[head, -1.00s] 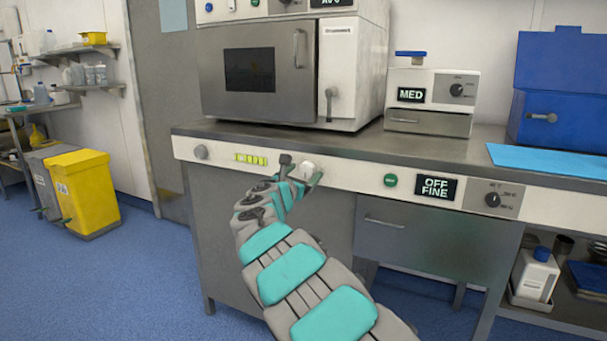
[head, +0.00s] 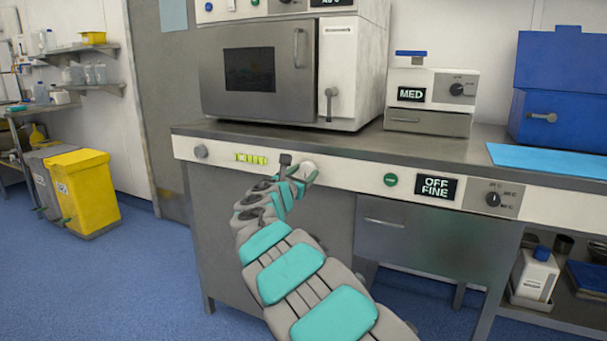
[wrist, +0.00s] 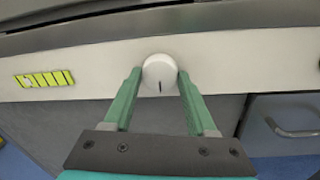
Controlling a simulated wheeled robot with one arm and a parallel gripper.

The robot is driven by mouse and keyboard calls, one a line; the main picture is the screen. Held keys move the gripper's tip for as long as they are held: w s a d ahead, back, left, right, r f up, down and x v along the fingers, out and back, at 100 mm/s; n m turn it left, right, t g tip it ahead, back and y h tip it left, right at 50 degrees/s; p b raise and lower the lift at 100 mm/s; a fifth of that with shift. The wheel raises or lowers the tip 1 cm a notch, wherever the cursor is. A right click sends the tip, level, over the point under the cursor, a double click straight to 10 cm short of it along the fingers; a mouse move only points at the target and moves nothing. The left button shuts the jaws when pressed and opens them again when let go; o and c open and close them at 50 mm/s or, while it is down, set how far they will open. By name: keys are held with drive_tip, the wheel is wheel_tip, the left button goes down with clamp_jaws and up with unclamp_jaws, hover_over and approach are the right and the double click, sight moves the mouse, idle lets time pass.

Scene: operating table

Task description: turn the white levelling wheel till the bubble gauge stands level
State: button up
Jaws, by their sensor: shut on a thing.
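The white levelling wheel (wrist: 160,74) sits on the pale front panel of the table, with a dark mark near its lower edge. It also shows in the head view (head: 308,166), partly covered by my gripper. My gripper (wrist: 159,80) has its two green fingers on either side of the wheel, shut on it. The bubble gauge (wrist: 45,79) is a yellow-green strip with dark bars to the left of the wheel. In the wrist view a pale bubble seems to lie toward its left part. In the head view the gauge (head: 251,158) is small.
On the same panel are a grey knob (head: 201,152), a green button (head: 390,180), a display reading OFF FINE (head: 436,187) and a dial (head: 493,199). A drawer handle (wrist: 290,130) lies below right. An oven-like cabinet (head: 258,75) stands on the tabletop.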

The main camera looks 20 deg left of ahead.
drive_tip(key=shift+f+m, duration=0.1)
drive_tip(key=shift+m, duration=0.2)
drive_tip(key=shift+f+m+b, duration=0.1)
drive_tip(key=shift+m+b, duration=0.4)
drive_tip(key=shift+b, duration=0.2)
drive_tip(key=m+b, duration=0.4)
drive_tip(key=m, duration=0.1)
drive_tip(key=shift+f+t, duration=0.1)
drive_tip(key=shift+t, duration=0.2)
drive_tip(key=m+b, duration=0.2)
drive_tip(key=m, duration=0.2)
drive_tip(key=shift+h+b, duration=0.3)
drive_tip(key=shift+b, duration=0.05)
drive_tip(key=m+b, duration=0.2)
drive_tip(key=m, duration=0.2)
drive_tip(key=shift+m, duration=0.6)
drive_tip(key=o, duration=1.4)
drive_tip(key=shift+c, duration=0.2)
drive_tip(key=shift+s, duration=0.1)
